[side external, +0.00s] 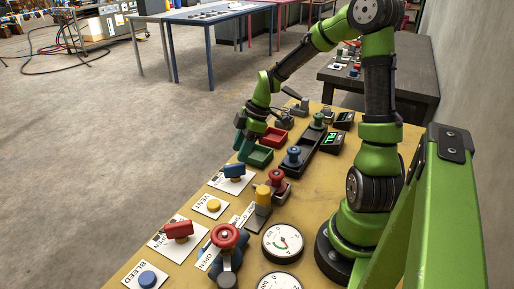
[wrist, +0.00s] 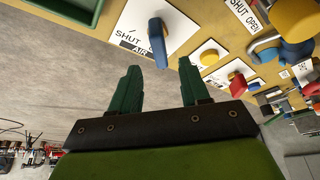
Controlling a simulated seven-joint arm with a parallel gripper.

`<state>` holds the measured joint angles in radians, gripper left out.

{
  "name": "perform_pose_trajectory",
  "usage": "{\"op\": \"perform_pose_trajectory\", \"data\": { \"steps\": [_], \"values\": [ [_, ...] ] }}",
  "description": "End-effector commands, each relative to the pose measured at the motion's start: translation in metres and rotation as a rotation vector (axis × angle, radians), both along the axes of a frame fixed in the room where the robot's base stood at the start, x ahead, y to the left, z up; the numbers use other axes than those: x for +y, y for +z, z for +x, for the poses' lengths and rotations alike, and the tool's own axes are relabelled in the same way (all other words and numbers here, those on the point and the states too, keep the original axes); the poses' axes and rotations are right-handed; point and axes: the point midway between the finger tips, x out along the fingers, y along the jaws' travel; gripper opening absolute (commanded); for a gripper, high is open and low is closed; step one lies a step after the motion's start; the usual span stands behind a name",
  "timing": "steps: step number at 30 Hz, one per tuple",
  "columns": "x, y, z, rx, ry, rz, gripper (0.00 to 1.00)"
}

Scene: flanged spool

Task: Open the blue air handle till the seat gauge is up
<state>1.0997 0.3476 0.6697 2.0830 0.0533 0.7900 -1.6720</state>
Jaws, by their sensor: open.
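The blue air handle (side external: 234,170) sits on a white card on the yellow bench. In the wrist view the handle (wrist: 157,40) shows just beyond my fingertips, over a card lettered SHUT and AIR; it partly covers the other lettering. My gripper (side external: 246,147) is open, fingers pointing down, above and just behind the handle in the side view. The wrist view shows the empty gap between my green fingers (wrist: 158,67), in line with the handle and apart from it. Two round dials (side external: 283,243) stand at the front; which is the seat gauge I cannot tell.
Green (side external: 260,156) and red (side external: 275,137) trays lie close behind my gripper. A yellow button (side external: 213,206), a red handle (side external: 178,231) and a red-topped spool (side external: 277,180) stand nearby. Open floor lies left of the bench.

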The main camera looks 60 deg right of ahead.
Motion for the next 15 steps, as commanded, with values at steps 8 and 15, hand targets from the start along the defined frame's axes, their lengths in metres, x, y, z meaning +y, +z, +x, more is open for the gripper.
{"op": "perform_pose_trajectory", "data": {
  "steps": [8, 15],
  "values": [
    [-0.02, 0.063, -0.017, -0.003, -0.002, -0.005, 0.46],
    [-0.028, 0.092, -0.026, -0.001, 0.0, -0.002, 0.46]
  ]
}}
